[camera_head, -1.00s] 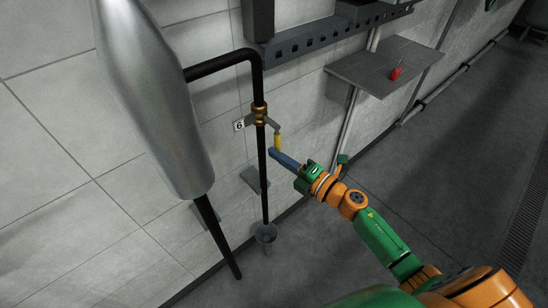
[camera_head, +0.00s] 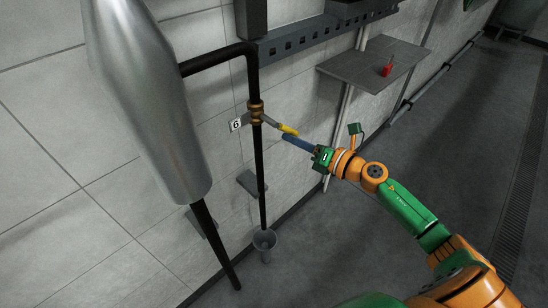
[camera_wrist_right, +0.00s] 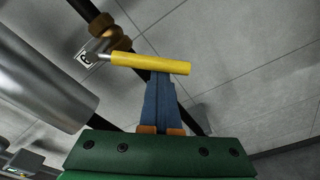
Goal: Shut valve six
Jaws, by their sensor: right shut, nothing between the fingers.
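Valve six is a brass valve body (camera_head: 256,112) on a thin black vertical pipe, beside a small white tag marked 6 (camera_head: 235,125). Its grey lever slopes down to the right and ends in a yellow grip (camera_head: 288,130). My right gripper (camera_head: 285,137) has long blue fingers, shut and empty, with the tips close by the grip's lower side. In the right wrist view the yellow grip (camera_wrist_right: 150,63) lies across just beyond the shut blue fingers (camera_wrist_right: 158,78); whether they touch I cannot tell. My left gripper is not in view.
A large silver vessel (camera_head: 150,110) hangs at the left. A grey cup (camera_head: 264,239) is at the foot of the thin pipe. A grey shelf (camera_head: 350,68) on the wall carries a red object (camera_head: 387,71). The floor to the right is clear.

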